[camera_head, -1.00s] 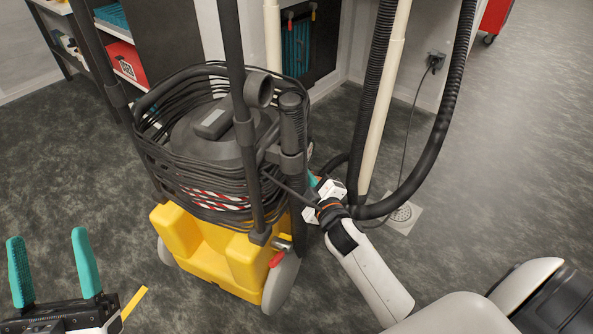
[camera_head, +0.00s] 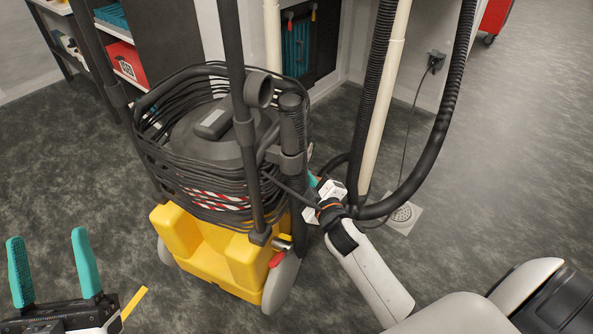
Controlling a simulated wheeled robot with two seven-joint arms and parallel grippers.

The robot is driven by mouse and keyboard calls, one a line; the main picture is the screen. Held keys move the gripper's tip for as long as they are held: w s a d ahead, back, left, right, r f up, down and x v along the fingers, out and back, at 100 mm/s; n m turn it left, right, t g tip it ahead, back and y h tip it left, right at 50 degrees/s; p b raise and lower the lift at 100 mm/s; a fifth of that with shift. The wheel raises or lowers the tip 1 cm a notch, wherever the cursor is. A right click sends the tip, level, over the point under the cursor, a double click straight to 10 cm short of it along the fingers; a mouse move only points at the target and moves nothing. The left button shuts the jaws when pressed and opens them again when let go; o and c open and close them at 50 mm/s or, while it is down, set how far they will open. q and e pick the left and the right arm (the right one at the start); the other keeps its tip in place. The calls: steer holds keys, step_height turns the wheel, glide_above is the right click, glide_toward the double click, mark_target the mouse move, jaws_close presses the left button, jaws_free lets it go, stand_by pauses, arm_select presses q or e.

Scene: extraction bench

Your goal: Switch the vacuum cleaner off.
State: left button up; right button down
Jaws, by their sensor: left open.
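The vacuum cleaner (camera_head: 208,251) stands in the middle, with a yellow wheeled base and a dark grey top. Black cable is wound in many loops around its body. A dark box-like part (camera_head: 213,124) sits on its top; I cannot tell whether it is the switch. My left gripper (camera_head: 53,272) is open and empty at the bottom left, its teal fingers apart and clear of the cleaner. My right gripper (camera_head: 313,184) is at the cleaner's right side, close to the upright black tube. Its fingers are mostly hidden, so I cannot tell whether they hold anything.
A black hose (camera_head: 447,116) and a cream pipe (camera_head: 386,92) rise right of the cleaner. A wall socket (camera_head: 435,61) has a cable hanging from it. A floor drain (camera_head: 403,215) lies below. Shelves with a red box (camera_head: 125,62) stand at the back left. The floor at right is clear.

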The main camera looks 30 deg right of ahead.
steer(key=shift+w, duration=0.1)
stand_by(0.7)
arm_select(q)
steer(key=shift+w+f, duration=0.2)
arm_select(e)
steer(key=shift+w+a, duration=0.25)
arm_select(q)
steer(key=shift+g, duration=0.3)
steer(key=shift+s+d+r, duration=0.1)
steer(key=shift+s+d, duration=0.1)
arm_select(e)
steer(key=shift+w+a+r, duration=0.15)
steer(key=shift+w+a, duration=0.05)
steer(key=shift+a, duration=0.15)
stand_by(0.7)
arm_select(q)
steer(key=shift+w+f+g+y+p, duration=0.5)
steer(key=shift+w+f+g, duration=0.4)
steer(key=shift+w+f, duration=0.25)
arm_select(e)
steer(key=shift+s, duration=0.1)
